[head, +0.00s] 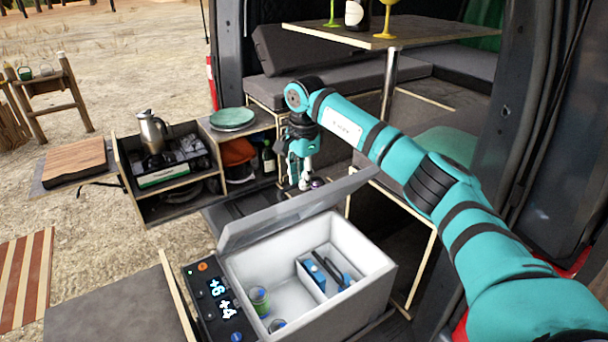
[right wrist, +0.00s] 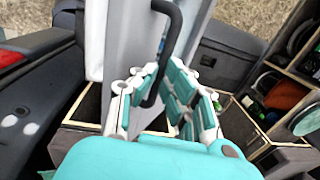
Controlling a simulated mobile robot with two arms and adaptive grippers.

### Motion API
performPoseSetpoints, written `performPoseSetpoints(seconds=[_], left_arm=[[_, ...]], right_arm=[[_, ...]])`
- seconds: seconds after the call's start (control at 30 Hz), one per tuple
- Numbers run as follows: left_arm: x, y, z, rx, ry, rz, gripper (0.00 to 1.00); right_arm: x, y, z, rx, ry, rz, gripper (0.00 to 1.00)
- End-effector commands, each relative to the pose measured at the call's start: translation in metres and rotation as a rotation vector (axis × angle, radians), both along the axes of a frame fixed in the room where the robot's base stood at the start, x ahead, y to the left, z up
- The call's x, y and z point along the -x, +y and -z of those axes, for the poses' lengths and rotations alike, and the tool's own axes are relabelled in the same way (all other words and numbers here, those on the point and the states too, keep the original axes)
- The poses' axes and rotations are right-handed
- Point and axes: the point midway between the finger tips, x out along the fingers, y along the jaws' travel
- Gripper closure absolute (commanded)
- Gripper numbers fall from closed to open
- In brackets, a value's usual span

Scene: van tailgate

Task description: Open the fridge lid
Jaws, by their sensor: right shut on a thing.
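The fridge (head: 318,316) is a white and grey box in the lower middle of the head view. Its grey lid (head: 290,216) stands raised and tilted back, so the white inside shows, with cans and a divider. My right gripper (head: 303,186) is behind the upper edge of the lid in the head view. In the right wrist view the right gripper (right wrist: 160,98) is shut on the dark lid handle (right wrist: 170,50), which runs between its fingers beside the grey lid (right wrist: 135,45). My left gripper is in neither view.
A control panel (head: 217,300) with lit digits is on the fridge's left side. A camp kitchen box (head: 150,212) with stove and kettle (head: 152,132) stands at the left. A table (head: 375,38) with a bottle and glasses is behind. The van's door frame (head: 535,130) is at the right.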

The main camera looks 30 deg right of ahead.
Motion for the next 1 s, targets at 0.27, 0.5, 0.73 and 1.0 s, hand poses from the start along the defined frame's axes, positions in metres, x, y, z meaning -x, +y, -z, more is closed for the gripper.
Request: performPoseSetpoints(seconds=[0.27, 0.5, 0.73, 1.0], left_arm=[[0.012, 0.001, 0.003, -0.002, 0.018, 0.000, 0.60], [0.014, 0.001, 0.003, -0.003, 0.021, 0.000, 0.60], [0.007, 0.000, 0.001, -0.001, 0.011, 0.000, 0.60], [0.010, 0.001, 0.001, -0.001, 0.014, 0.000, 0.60]], right_arm=[[0.001, 0.000, 0.013, 0.008, 0.015, -0.003, 1.00], [0.002, -0.001, 0.012, 0.008, 0.015, -0.003, 0.74], [0.002, -0.001, 0.009, 0.006, 0.014, -0.002, 0.66], [0.002, -0.001, 0.005, 0.006, 0.012, -0.002, 0.66]])
